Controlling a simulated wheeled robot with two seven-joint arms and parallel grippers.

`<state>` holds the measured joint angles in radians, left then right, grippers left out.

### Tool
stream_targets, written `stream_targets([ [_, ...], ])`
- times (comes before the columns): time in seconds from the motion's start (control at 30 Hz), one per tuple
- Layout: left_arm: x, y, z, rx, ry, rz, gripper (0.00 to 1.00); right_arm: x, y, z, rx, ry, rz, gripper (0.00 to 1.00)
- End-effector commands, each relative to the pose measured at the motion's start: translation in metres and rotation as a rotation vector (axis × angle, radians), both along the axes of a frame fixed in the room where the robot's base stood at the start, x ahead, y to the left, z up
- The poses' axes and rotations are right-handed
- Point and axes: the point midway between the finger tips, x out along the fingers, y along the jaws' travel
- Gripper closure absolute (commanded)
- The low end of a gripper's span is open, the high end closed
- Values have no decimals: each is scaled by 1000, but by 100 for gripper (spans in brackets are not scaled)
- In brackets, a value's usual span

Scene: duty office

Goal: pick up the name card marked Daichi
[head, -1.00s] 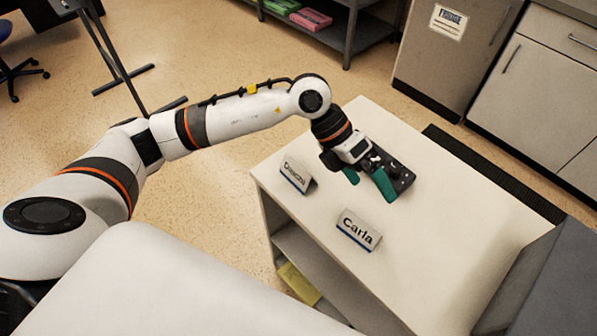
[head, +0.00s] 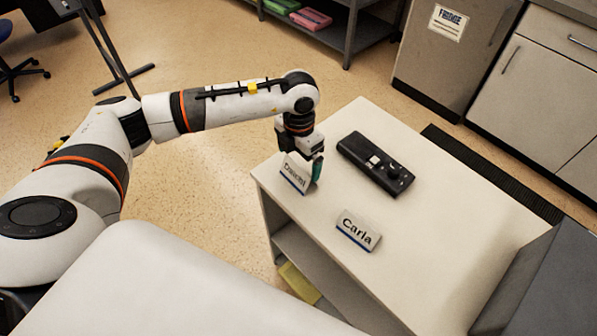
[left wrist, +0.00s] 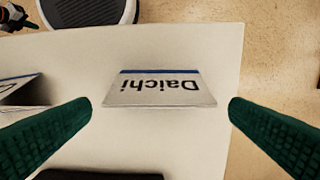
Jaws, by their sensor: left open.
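The name card marked Daichi (head: 295,173) stands as a small white tent with a blue lower stripe near the left edge of the white table. In the left wrist view the Daichi card (left wrist: 153,90) shows upside down, centred between the fingertips. My left gripper (head: 312,168) is above and just behind the card, pointing down. In the left wrist view its green fingers (left wrist: 160,112) are wide apart, one on each side of the card, and nothing is held. The card marked Carla (head: 358,230) stands nearer the table's front. My right gripper is not in view.
A black handset-like device (head: 376,163) lies on the table (head: 440,220) behind the cards. A shelf below holds a yellow item (head: 298,283). A grey block (head: 545,285) stands at the right. The table between the device and the Carla card is clear.

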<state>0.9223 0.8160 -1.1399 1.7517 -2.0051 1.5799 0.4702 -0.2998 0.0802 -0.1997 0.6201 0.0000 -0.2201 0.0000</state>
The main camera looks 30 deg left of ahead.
Motion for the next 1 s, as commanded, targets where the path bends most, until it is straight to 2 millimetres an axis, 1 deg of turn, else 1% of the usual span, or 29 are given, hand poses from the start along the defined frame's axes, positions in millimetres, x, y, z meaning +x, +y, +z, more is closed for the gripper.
stream_targets([
  [0.2, -2, 0, -30, 0, 5, 1, 0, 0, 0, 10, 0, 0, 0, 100],
  [0.3, -1, 0, -43, -1, 4, 1, 0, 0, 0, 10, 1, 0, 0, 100],
  [0.43, -1, 0, -50, -2, 2, -1, 0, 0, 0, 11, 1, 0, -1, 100],
  [0.6, -1, 0, -51, -2, 1, -1, 0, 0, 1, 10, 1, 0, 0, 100],
  [0.63, -1, 0, -51, -2, 1, -1, 2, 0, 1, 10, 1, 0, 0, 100],
  [0.67, -1, 0, -51, -2, 1, -1, 7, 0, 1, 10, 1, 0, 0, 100],
  [0.83, -1, 0, -50, -2, 1, 0, 34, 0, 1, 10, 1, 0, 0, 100],
  [1.0, -1, 0, -50, -2, 1, 0, 36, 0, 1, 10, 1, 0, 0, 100],
])
